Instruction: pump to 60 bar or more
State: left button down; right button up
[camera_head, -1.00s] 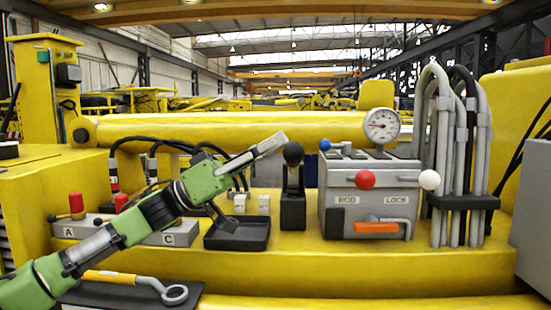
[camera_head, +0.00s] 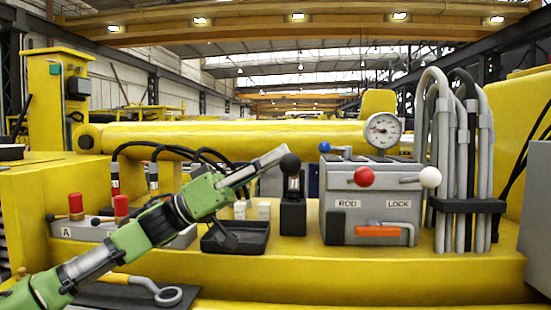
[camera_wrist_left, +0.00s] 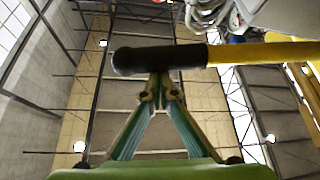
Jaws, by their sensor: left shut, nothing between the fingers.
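The pump lever's black grip (camera_head: 290,163) stands over its black base (camera_head: 292,217). In the left wrist view the black grip (camera_wrist_left: 160,57) sits on a yellow bar (camera_wrist_left: 265,52) and crosses just beyond the fingertips. My left gripper (camera_head: 284,152) is shut and empty, with its tip at the grip's upper left in the head view; contact is unclear. The round white gauge (camera_head: 383,130) stands on the grey valve box (camera_head: 340,222); its scale is too small to read. My right gripper is not in view.
The valve box has a red ball lever (camera_head: 364,176), a white ball lever (camera_head: 430,177), a blue knob (camera_head: 324,147) and an orange handle (camera_head: 377,231). Grey hoses (camera_head: 440,150) rise at right. A black tray (camera_head: 235,240) lies below my left arm.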

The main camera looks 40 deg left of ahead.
pick_arm(q)
jog(key=shift+f, duration=0.1)
notch_tip(320, 180, down, 6)
jog(key=s+m+g+h+b, duration=0.1)
jog(key=m+b, duration=0.1)
jog(key=b, duration=0.2)
jog(key=shift+d+f+b, duration=0.25)
jog(key=shift+d+b, duration=0.05)
jog(key=shift+r, duration=0.1)
